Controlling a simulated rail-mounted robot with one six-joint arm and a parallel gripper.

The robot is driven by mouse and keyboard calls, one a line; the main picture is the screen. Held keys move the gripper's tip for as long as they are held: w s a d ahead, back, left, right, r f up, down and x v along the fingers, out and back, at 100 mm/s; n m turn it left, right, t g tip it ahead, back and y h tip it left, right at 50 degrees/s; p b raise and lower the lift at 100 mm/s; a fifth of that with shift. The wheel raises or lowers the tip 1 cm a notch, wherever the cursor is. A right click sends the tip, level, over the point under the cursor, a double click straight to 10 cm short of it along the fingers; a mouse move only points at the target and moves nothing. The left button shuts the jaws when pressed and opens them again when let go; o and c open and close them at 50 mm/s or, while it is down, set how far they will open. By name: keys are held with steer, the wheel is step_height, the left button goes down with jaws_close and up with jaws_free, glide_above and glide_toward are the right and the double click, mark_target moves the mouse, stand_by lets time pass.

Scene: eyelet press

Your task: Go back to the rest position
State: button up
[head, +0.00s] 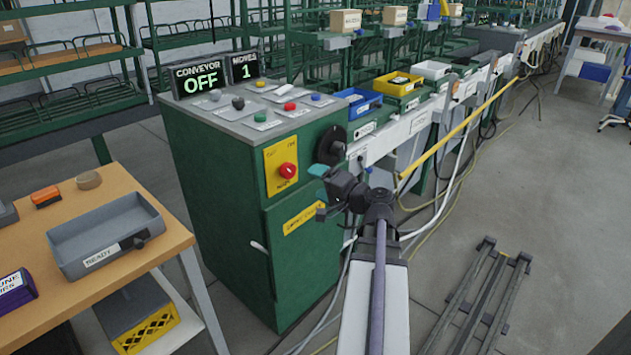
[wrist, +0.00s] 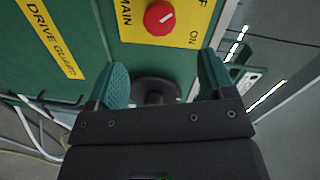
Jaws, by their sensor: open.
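My gripper (head: 321,191) is open and empty in front of the green control cabinet (head: 225,200), level with the lower part of the yellow main-switch plate. Its two teal-padded fingers (wrist: 162,80) also show in the wrist view, spread apart. A round black dial (head: 333,142) on the cabinet front lies just above my gripper in the head view. In the wrist view the dial (wrist: 156,92) shows between the fingers, partly hidden by the gripper body. I see no contact. The red main switch (head: 288,170) is left of the dial; it also shows in the wrist view (wrist: 159,17).
A display (head: 198,80) reads CONVEYOR OFF and another (head: 244,66) reads MOVES 1. A wooden table (head: 135,183) with a grey READY tray (head: 108,253) stands at the left. Cables hang near the cabinet. A metal frame (head: 485,297) lies on the otherwise mostly open floor at right.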

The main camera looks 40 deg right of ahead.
steer(key=s+a+f+n+g+y, duration=0.2)
steer(key=a+f+n+g, duration=0.5)
steer(key=a+f+g, duration=0.85)
steer(key=a+n+g+h, duration=0.25)
steer(key=a+n, duration=0.55)
steer(key=a, duration=1.4)
step_height(320, 180, up, 24)
steer(key=t+p, duration=0.1)
steer(key=p, duration=2.2)
steer(key=shift+w+d+f+m+h+p, duration=0.15)
steer(key=shift+d+m+h+p, duration=0.2)
steer(key=shift+d+p, duration=0.1)
